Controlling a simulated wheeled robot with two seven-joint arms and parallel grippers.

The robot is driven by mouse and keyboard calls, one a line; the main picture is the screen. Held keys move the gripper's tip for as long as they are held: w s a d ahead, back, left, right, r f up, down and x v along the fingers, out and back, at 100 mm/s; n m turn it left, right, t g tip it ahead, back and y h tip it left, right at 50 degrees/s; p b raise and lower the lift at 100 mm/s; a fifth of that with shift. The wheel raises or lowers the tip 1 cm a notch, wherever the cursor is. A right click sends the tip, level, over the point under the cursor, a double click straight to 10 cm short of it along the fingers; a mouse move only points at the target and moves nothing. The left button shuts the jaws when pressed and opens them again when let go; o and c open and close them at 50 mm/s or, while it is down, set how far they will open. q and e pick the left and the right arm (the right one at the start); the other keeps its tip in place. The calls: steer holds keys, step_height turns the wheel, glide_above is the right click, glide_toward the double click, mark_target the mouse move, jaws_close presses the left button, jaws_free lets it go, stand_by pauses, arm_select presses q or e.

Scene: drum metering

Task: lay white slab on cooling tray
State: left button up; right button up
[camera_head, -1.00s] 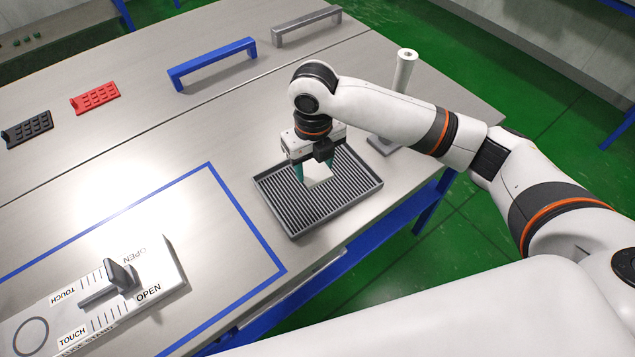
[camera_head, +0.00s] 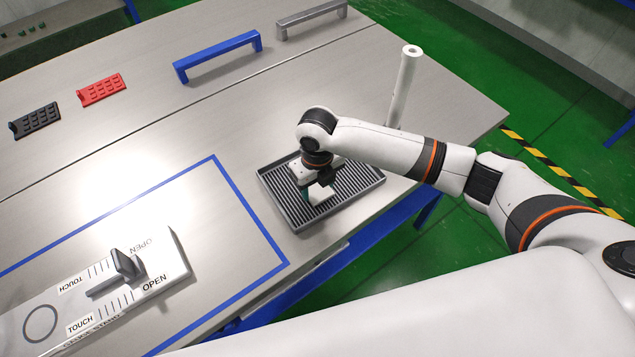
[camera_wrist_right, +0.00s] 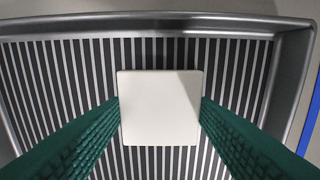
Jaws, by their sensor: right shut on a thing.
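The white slab (camera_wrist_right: 160,108) is a flat square held between the two green fingers of my right gripper (camera_wrist_right: 160,112). In the head view the right gripper (camera_head: 312,196) is low over the dark ribbed cooling tray (camera_head: 359,195), with the slab (camera_head: 320,193) partly showing between its fingers. The tray's ribs and raised grey rim (camera_wrist_right: 200,20) surround the slab in the wrist view. I cannot tell whether the slab touches the ribs. My left gripper is not in view.
A white post (camera_head: 403,88) stands beyond the tray. A gauge stand (camera_head: 95,300) with a grey handle is at lower left, within a blue outline. Red (camera_head: 102,90) and black (camera_head: 35,121) racks and blue (camera_head: 216,56) and grey (camera_head: 312,21) handles lie farther back.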

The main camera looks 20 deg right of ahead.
mark_target(317, 190)
steer(key=shift+f, duration=0.15)
steer(key=o, duration=1)
steer(key=shift+c, duration=0.2)
step_height(317, 190, up, 12)
steer(key=b, duration=0.1)
steer(key=shift+r, duration=0.2)
